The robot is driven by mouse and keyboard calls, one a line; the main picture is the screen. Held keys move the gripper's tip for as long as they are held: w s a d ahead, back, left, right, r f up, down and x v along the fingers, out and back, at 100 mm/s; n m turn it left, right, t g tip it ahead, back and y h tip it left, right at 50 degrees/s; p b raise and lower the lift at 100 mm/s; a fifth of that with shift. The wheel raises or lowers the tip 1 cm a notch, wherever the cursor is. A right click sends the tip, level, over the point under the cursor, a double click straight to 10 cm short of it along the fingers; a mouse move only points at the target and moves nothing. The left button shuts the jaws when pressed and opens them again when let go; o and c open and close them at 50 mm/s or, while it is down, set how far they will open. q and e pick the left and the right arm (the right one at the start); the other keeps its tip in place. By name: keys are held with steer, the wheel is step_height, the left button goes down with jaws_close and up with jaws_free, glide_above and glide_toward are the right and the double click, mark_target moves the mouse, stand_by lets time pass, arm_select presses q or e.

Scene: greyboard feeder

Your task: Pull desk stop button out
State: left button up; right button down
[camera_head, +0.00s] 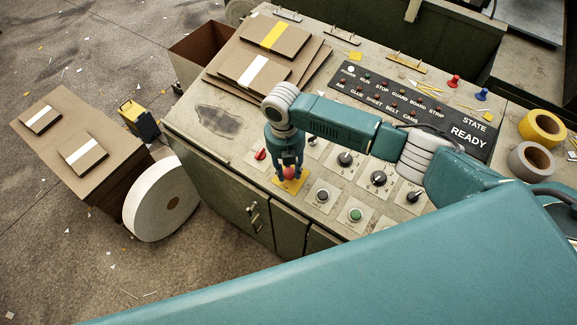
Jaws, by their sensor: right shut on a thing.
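The desk stop button (290,173) is a red knob on a yellow plate (292,186) at the front left of the control desk (190,125). My right gripper (289,168) points down over it and is shut on it, with the fingers at the knob's sides. The fingers and wrist hide part of the knob, and I cannot tell how far out it stands. My left gripper is not in view.
A red switch (260,154) sits just left of the button. Black knobs (345,159) and a green button (355,215) lie to the right. Stacked boards (268,55) lie behind. A white roll (160,200) stands on the floor at left.

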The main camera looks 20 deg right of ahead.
mark_target(286, 172)
steer(key=c, duration=1.3)
jaws_free()
steer(key=shift+r, duration=0.25)
steer(key=shift+s, duration=0.1)
steer(key=shift+r, duration=0.4)
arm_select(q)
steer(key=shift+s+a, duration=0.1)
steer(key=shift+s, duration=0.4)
arm_select(e)
step_height(286, 172, up, 11)
steer(key=shift+w+a+r, duration=0.2)
steer(key=shift+a, duration=0.1)
steer(key=shift+f, duration=0.1)
